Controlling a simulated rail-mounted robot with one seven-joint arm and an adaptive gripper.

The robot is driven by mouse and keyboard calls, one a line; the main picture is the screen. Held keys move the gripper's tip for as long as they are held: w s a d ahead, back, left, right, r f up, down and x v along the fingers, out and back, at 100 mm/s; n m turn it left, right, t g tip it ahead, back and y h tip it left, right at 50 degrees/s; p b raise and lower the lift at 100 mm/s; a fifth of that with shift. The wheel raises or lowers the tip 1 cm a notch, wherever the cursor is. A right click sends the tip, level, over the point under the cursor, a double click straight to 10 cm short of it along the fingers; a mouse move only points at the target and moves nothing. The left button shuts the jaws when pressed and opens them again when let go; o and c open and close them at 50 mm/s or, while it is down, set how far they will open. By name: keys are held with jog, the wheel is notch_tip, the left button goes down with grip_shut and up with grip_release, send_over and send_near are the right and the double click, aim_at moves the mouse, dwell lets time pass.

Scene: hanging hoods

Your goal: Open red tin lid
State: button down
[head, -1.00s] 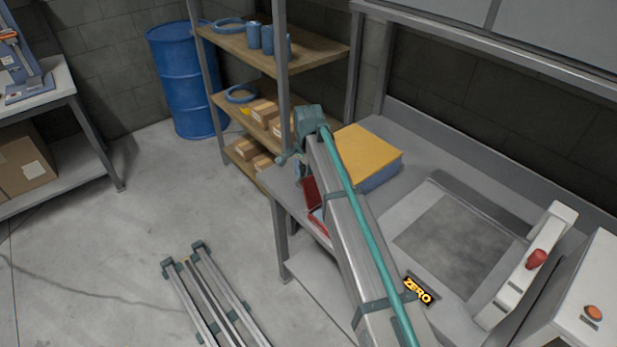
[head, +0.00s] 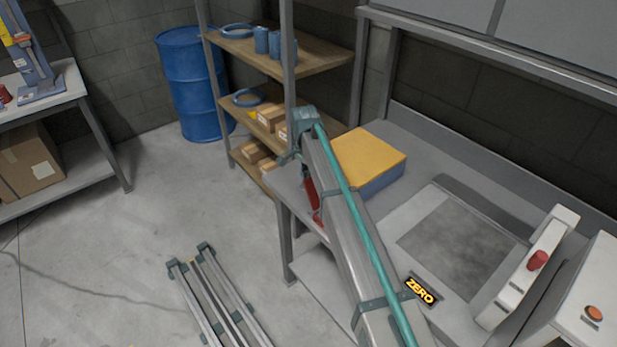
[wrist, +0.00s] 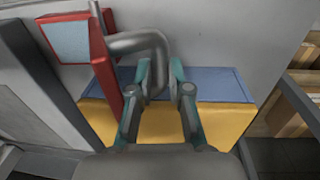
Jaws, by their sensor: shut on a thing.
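The red tin (wrist: 53,18) is at the upper left of the wrist view, with a pale blue panel inside its red rim. A red plate, apparently its lid (wrist: 103,65), stands nearly edge-on beside the panel, apparently swung up. A bent grey handle (wrist: 132,41) runs from the plate to my gripper (wrist: 159,72). My gripper is shut on the handle, between its teal fingers. In the head view a strip of red (head: 313,198) shows beside my arm at the bench's left end; my arm hides the rest of the tin and the fingers.
A yellow-topped blue box (head: 368,160) stands on the grey bench (head: 412,140), just beyond my gripper. Shelves (head: 315,62) and a blue drum (head: 190,85) are behind. A white console with a red button (head: 537,260) is at the right. The floor at left is partly clear.

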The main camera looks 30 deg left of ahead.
jog(key=c, duration=1.5)
grip_release()
jog(key=shift+s+a+f, duration=0.1)
jog(key=shift+a+f, duration=0.4)
jog(key=shift+f, duration=0.1)
jog(key=o, duration=0.4)
jog(key=shift+a+f, duration=0.3)
jog(key=shift+f, duration=0.05)
jog(key=shift+w+d+r, duration=0.2)
jog(key=shift+r, duration=0.2)
notch_tip(320, 180, up, 12)
jog(key=shift+w+a, duration=0.15)
jog(key=shift+a, duration=0.25)
